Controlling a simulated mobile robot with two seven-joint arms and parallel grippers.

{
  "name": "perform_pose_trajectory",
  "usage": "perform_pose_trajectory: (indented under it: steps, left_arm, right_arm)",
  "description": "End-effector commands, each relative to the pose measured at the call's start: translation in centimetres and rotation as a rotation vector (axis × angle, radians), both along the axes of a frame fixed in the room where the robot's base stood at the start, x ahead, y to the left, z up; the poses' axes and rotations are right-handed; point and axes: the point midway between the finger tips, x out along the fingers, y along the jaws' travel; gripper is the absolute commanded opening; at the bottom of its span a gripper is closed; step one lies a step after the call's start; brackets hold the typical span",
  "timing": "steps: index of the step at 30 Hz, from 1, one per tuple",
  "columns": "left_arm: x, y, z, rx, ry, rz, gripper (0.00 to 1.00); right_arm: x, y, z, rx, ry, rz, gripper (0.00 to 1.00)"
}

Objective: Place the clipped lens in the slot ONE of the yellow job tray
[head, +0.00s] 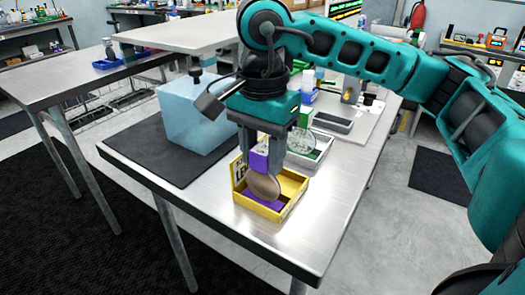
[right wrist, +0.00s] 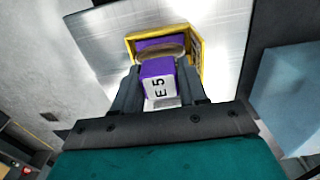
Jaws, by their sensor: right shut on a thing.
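My right gripper (head: 262,158) points down over the yellow job tray (head: 296,198) and is shut on the purple clip of the clipped lens (head: 259,161). The round brownish lens hangs below the clip, in front of the tray's interior in the head view. I cannot tell whether it touches the tray floor. In the right wrist view the clip (right wrist: 157,86) sits between the fingers with "E 5" on its white label, and the tray (right wrist: 194,46) lies just beyond it. The slot marks are hidden or too small to read. My left gripper is not in view.
A light blue block (head: 190,118) stands on a dark mat (head: 130,150) left of the tray. Behind the tray are a white tray with a clear round piece (head: 300,142) and a grey flat device (head: 333,122). The steel table (head: 300,250) is bare in front.

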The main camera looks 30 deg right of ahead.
Motion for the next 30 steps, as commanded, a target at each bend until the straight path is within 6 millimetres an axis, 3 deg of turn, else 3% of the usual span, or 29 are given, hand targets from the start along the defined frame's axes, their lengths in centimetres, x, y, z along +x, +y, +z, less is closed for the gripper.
perform_pose_trajectory:
  steps: [2,3,10,21,30]
  left_arm:
    - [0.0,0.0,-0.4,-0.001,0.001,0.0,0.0]
    - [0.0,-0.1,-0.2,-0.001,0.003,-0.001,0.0]
    - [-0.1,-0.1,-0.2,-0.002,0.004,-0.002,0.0]
    - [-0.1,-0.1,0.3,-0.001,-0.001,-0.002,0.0]
    - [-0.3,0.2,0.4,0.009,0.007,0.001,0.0]
  right_arm:
    - [0.0,0.0,-0.5,0.0,0.0,0.0,0.0]
    - [0.0,0.0,-0.2,0.0,0.001,0.0,0.46]
    - [0.0,0.0,-0.2,0.0,0.0,0.0,0.68]
    - [0.1,0.0,0.6,0.001,-0.002,0.0,0.68]
    - [0.1,0.1,7.1,0.001,-0.005,0.001,0.68]
